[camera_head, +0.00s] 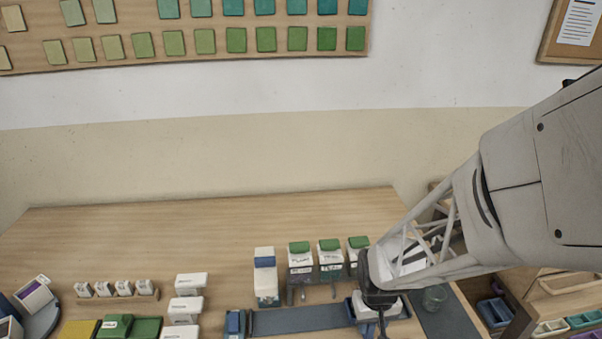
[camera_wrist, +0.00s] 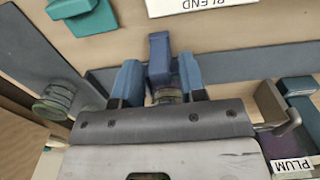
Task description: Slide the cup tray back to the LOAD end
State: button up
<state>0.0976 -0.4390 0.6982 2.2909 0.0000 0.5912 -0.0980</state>
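The blue cup tray (camera_head: 350,309) is at the right end of the dark track (camera_head: 300,319) in the head view, partly hidden by my gripper (camera_head: 378,318). In the wrist view, a blue upright part (camera_wrist: 159,52), seemingly of the tray, stands between the two blue fingers of my gripper (camera_wrist: 159,78). Narrow gaps show on both sides of it, so the fingers look open around it. A small glassy cup (camera_wrist: 168,95) shows low between the fingers, mostly hidden.
A clear glass (camera_head: 434,297) sits on the dark mat (camera_head: 447,318) to the right. The track between block and tray looks clear.

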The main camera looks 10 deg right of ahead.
grip_shut()
jog(key=shift+d, duration=0.15)
jog(key=shift+d, duration=3.75)
jog(key=shift+o, duration=0.2)
grip_release()
jog(key=shift+r, duration=0.1)
notch_tip(320, 180, up, 7)
